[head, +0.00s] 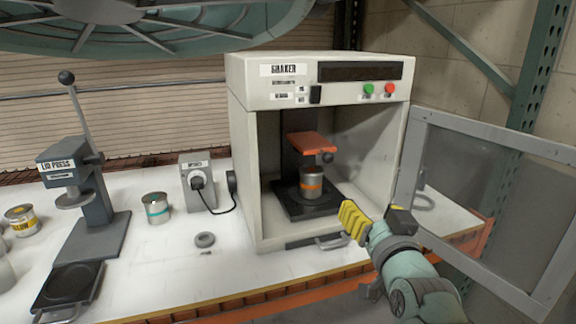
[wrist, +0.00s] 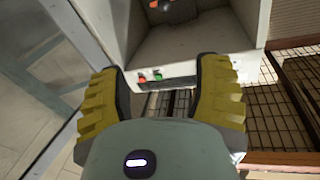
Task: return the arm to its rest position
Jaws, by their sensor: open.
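My gripper (head: 372,222) is in front of the shaker (head: 246,150), near its lower right, at the side of the open door. In the wrist view my gripper (wrist: 160,92) has its two yellow fingers apart with nothing between them. The shaker front with its red and green buttons shows beyond the fingers. My arm reaches in from the lower right of the head view. A can with an orange band (head: 311,183) stands inside the shaker under the orange clamp plate (head: 312,142), apart from my gripper.
The shaker door (head: 490,190) stands open on the right, close to my arm. On the white bench are a lid press (head: 88,190), a can with a teal band (head: 156,208), a grey socket box (head: 197,180) and a small dark ring (head: 205,240). A yellow-labelled can (head: 22,220) is at the far left.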

